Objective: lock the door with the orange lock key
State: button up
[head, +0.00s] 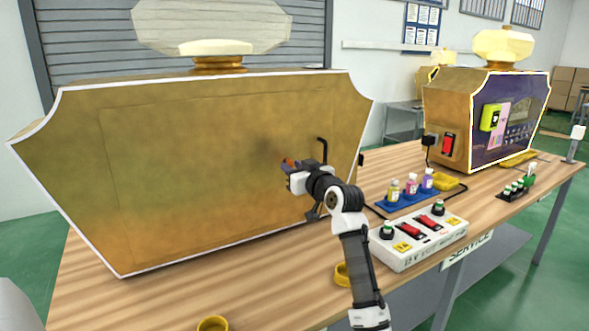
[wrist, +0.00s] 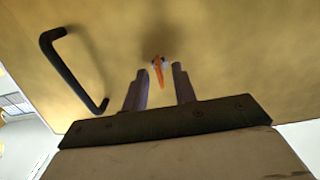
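The door (head: 190,150) is a broad gold panel on the back of the large perfume-bottle-shaped machine. It looks shut and also fills most of the wrist view (wrist: 220,60). The orange lock key (wrist: 158,74) stands out from a small lock on the door; in the head view a bit of the orange key (head: 288,161) shows by my fingertips. My gripper (head: 293,168) is close to the door. In the wrist view my gripper (wrist: 160,72) is open, with one finger on each side of the key and a visible gap to both.
A black door handle (head: 322,150) is right of my gripper in the head view; it is at left in the wrist view (wrist: 75,70). A white switch box (head: 415,242) and a blue tray of bottles (head: 408,200) stand on the wooden table (head: 270,265). A second machine (head: 485,115) stands farther back.

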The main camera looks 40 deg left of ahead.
jog(key=b+v, duration=0.1)
jog(key=v, duration=1.3)
jog(key=shift+a, duration=0.1)
